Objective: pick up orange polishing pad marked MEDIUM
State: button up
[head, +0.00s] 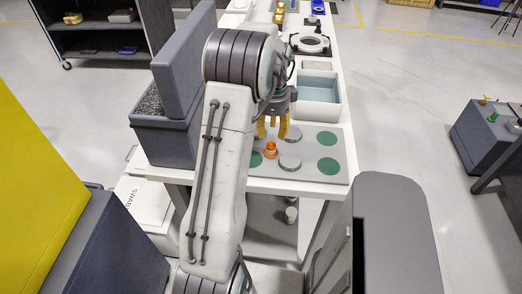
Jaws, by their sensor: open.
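A small orange pad with a knob-like top (271,151) stands on the grey board (308,172) at the near end of the white table. No MEDIUM marking is legible at this size. My gripper (272,134) has yellow fingers, spread open and pointing down, with nothing seen between them. The fingertips show just above the orange pad in the picture. Their height over it and whether they touch it I cannot tell. My arm hides part of the board's left side.
A grey disc (290,162) sits right beside the orange pad, and another grey disc (294,133) is behind. The board has green circles (328,166). A blue-grey bin (318,88) stands behind the board. A dark open box (164,135) is at the left.

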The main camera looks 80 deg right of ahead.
aim_at(272, 147)
jog(key=shift+w+r+m, duration=0.1)
jog(key=shift+w+m, duration=0.15)
jog(key=shift+m, duration=0.55)
jog(key=m, duration=0.4)
jog(key=shift+a, duration=0.15)
jog(key=m, duration=0.3)
jog(key=shift+s+f+p, duration=0.15)
jog(key=shift+f+p, duration=0.3)
jog(key=shift+f, duration=1.4)
jog(key=shift+s+f+p, duration=0.15)
jog(key=shift+f+p, duration=0.25)
jog(key=shift+f, duration=1.45)
jog(key=shift+a, duration=0.1)
grip_shut()
